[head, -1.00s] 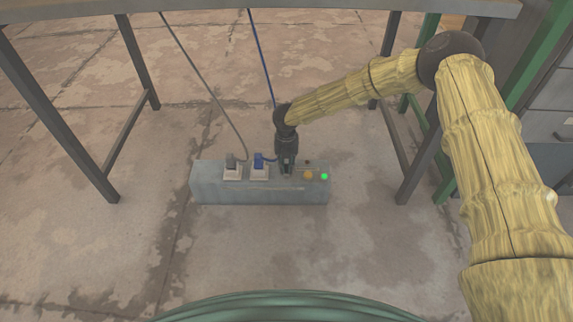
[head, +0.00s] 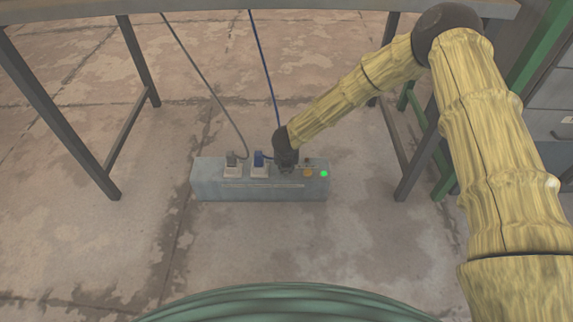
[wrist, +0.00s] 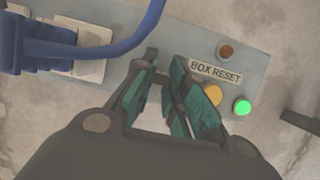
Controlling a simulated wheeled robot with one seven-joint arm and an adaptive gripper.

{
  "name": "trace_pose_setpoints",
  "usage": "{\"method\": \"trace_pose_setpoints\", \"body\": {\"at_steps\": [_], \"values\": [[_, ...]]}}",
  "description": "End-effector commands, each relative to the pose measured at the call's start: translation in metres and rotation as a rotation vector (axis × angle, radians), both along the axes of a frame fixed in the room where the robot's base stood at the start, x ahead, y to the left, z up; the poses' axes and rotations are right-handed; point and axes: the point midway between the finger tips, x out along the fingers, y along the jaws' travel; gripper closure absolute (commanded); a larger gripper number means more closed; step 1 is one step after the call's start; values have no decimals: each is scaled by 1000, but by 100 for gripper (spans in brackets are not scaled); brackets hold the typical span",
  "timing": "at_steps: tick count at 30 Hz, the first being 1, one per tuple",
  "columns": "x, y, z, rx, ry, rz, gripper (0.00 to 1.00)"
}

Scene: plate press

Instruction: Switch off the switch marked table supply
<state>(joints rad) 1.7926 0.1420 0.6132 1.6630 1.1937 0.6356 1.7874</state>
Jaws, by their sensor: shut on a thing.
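A grey supply box (head: 215,188) lies on the floor under the table. My gripper (head: 286,170) points down at the top of the box, right of the blue plug. In the wrist view my gripper (wrist: 165,100) is shut on a pale part of the box (wrist: 155,112), mostly hidden between the fingers. I cannot tell whether that part is a switch. No "table supply" marking is readable. A label reading BOX RESET (wrist: 215,72) lies right of the fingers, near an amber button (wrist: 213,94) and a lit green lamp (wrist: 242,107).
A grey plug (head: 232,160) and a blue plug (head: 259,160) sit in white sockets on the box's left half, their cables rising behind. A dark brown round piece (wrist: 226,51) is beyond the label. Table legs (head: 140,65) stand either side. The floor in front is clear.

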Motion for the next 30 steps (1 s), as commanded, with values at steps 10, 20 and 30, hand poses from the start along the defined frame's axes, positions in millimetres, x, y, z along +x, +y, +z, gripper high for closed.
{"method": "trace_pose_setpoints", "body": {"at_steps": [10, 20, 30], "values": [[-9, 0, -5, 1, -163, 0, 100], [-16, -1, -7, 2, -327, -2, 100], [-21, -1, -8, 0, -465, -3, 100]]}}
